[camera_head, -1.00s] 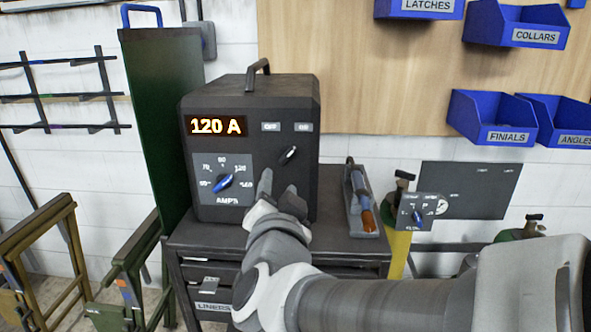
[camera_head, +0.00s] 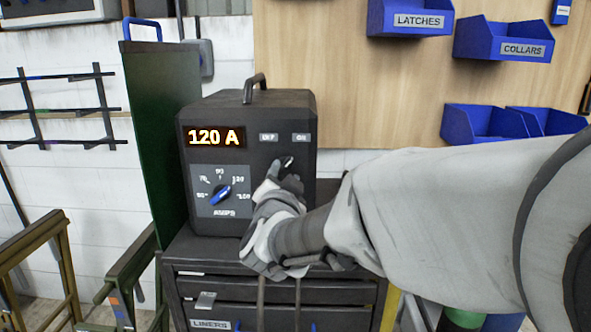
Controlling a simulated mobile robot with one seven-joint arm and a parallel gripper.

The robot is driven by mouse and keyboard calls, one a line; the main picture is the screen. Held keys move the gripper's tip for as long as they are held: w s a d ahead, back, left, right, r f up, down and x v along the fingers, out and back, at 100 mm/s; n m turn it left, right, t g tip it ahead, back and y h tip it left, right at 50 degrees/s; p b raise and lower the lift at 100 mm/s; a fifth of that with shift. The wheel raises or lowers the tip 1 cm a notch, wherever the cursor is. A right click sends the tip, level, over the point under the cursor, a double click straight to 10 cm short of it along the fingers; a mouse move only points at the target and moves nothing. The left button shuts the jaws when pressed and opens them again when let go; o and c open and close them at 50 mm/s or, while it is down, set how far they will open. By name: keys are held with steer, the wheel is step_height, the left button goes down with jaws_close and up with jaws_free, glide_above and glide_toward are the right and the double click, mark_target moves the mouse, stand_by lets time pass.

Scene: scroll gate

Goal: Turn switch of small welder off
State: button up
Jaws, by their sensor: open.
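The small welder (camera_head: 245,110) is a dark box with a top handle on a dark cabinet. Its lit display (camera_head: 214,136) reads 120 A. A blue amps knob (camera_head: 220,194) sits on a grey dial at left. My gripper (camera_head: 283,174) is open at the switch, fingers pointing at the panel. I cannot tell whether they touch it.
The cabinet (camera_head: 200,262) has drawers, one labelled LINERS. A green panel (camera_head: 158,130) stands close left of the welder. Blue bins (camera_head: 410,18) hang on the wooden board at upper right. My arm covers the right side.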

mark_target(287, 166)
steer(key=w, duration=0.5)
jaws_close()
